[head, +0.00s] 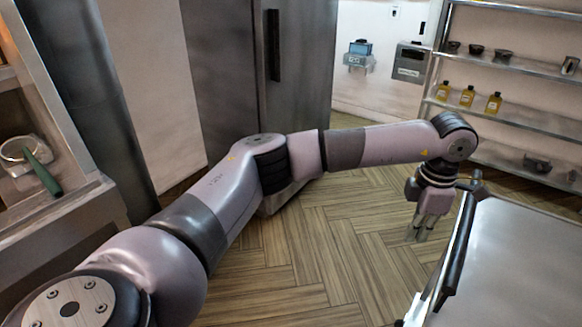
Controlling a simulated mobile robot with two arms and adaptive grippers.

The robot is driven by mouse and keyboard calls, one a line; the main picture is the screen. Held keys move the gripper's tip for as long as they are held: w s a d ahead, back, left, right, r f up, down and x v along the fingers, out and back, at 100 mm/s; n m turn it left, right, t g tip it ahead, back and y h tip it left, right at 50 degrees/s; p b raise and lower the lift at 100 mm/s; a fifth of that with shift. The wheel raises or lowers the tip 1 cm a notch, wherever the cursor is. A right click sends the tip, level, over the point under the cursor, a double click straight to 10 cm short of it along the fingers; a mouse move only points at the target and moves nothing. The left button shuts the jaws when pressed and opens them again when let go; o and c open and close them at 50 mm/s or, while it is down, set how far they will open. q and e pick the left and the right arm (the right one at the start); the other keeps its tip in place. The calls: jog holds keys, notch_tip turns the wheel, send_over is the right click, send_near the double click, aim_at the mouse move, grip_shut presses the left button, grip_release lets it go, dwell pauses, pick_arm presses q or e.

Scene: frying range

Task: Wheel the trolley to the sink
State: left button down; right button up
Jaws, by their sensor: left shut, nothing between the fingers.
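The trolley (525,240) shows in the head view at the lower right, as a flat steel top with nothing on the part in view. A dark handle bar (458,245) runs along its left side. My left gripper (418,236) points down just left of the handle's far end. It is shut and empty. I cannot tell whether it touches the trolley. My right gripper is out of view. A small steel fixture (358,61) on the back wall may be a basin, but I cannot tell if it is the sink.
A tall steel cabinet (225,75) stands at the back. A steel shelf rack (520,119) with several yellow bottles and dark pots stands at the right back. A counter (55,215) is at the left. The wooden floor (330,240) between is clear.

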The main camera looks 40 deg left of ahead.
pick_arm(q)
notch_tip(320, 180, up, 8)
jog(key=p, duration=0.4)
jog(key=shift+f, duration=0.15)
dwell(0.4)
